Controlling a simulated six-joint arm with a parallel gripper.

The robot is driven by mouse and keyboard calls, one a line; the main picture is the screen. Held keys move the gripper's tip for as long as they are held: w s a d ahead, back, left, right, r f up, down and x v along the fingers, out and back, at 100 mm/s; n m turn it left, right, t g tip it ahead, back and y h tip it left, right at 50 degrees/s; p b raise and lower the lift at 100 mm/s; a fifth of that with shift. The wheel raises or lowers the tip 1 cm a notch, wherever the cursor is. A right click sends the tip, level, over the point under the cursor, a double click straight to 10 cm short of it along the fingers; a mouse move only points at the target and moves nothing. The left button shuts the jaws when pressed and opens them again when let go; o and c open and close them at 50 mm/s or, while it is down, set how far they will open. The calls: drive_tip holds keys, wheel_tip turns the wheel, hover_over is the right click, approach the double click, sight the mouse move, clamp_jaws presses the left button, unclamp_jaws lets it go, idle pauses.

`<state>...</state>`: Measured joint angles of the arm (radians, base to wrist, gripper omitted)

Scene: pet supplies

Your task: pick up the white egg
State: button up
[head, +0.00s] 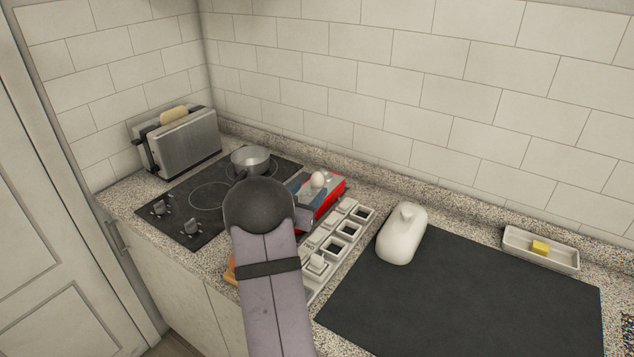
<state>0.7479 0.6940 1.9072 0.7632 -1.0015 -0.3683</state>
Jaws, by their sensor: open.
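The white egg (318,179) rests on top of a red object (331,197) with blue and grey parts, right of the cooktop. My arm reaches up from the bottom, and its dark rounded joint lies just left of and in front of the red object.
A pale compartment tray (365,217) with white pieces lies right of my arm. A white rounded container (402,240) stands by a dark mat (470,290). A metal pot (250,158), cooktop (175,192) and toaster (188,142) are left. A white dish (515,243) holds butter (540,247).

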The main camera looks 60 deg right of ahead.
sight(315, 180)
drive_tip(key=shift+w+d+p, duration=0.15)
drive_tip(key=shift+d+p, duration=0.15)
drive_tip(key=shift+d, duration=0.4)
drive_tip(key=shift+w+p+x, duration=0.25)
drive_tip(key=shift+p+x, duration=0.35)
drive_tip(key=shift+x, duration=0.6)
drive_tip(key=shift+w+p+x, duration=0.2)
drive_tip(key=shift+p+x, duration=0.4)
drive_tip(key=shift+x, duration=0.6)
drive_tip(key=shift+w+d+f, duration=0.1)
drive_tip(key=shift+d+f, duration=0.1)
drive_tip(key=shift+d, duration=0.25)
drive_tip(key=c, duration=1.1)
